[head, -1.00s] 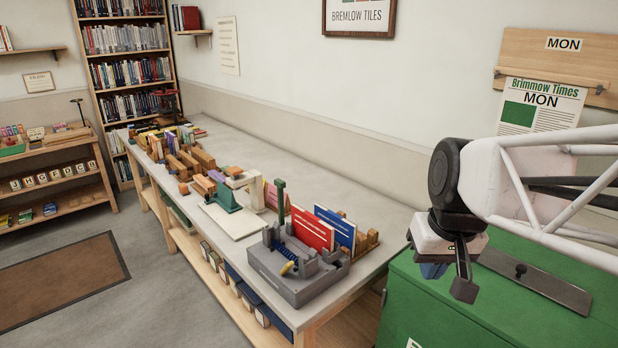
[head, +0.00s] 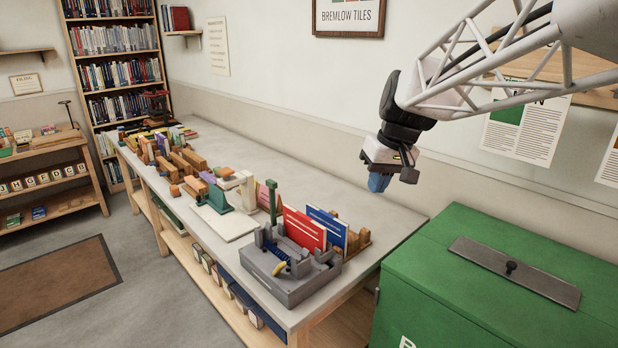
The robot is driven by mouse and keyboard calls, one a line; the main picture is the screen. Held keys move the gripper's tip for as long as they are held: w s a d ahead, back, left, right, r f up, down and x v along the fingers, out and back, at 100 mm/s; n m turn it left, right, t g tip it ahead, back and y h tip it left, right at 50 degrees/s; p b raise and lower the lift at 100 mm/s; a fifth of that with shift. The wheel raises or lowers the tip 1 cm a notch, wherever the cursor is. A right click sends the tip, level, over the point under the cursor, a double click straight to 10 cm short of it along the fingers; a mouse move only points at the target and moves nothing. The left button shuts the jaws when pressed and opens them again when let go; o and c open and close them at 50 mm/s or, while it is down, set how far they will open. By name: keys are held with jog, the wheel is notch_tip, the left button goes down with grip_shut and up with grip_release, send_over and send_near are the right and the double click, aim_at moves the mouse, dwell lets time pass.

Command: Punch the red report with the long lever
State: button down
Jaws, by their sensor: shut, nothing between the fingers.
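The red report (head: 304,230) stands upright at the near end of the long table, in front of a blue report (head: 328,228). Just in front of it is a grey punch base (head: 290,288) with a blue spring and a yellow part. A tall green lever (head: 272,203) stands upright at its back left. Another green device (head: 217,197) sits farther along on a pale board. My gripper (head: 388,180) is shut and empty, hanging in the air to the right of the reports and above them, apart from everything.
Wooden blocks (head: 358,240) stand behind the reports. A green cabinet (head: 450,230) with a metal plate (head: 513,272) on top stands at the right. Several small items crowd the table's far part. The table's strip along the wall (head: 300,180) is clear.

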jog(key=w+a+f+n+g+y, duration=0.15)
jog(key=w+a, duration=0.25)
jog(key=w, duration=0.7)
jog(key=w+a+n+t+y, duration=0.1)
jog(key=w+a+n, duration=0.15)
jog(key=w, duration=0.85)
jog(key=w+a+f+n, duration=0.1)
jog(key=w+a+f, duration=0.2)
jog(key=w, duration=0.4)
jog(key=w+a+f+n+g+y, duration=0.1)
jog(key=w+a+f, duration=0.2)
jog(key=w, duration=0.4)
jog(key=w+a+f+y, duration=0.1)
jog(key=w+a+f, duration=0.2)
jog(key=w, duration=0.4)
jog(key=shift+w+a+f+n+g, duration=0.2)
jog(key=shift+a+n+g, duration=0.2)
jog(key=shift+a, duration=0.25)
jog(key=shift+s, duration=0.1)
jog(key=s+a+f, duration=0.3)
jog(key=a+f, duration=0.5)
jog(key=shift+s+a, duration=0.25)
jog(key=shift+a, duration=0.15)
jog(key=shift+s+a+r, duration=0.1)
jog(key=shift+s+a, duration=0.05)
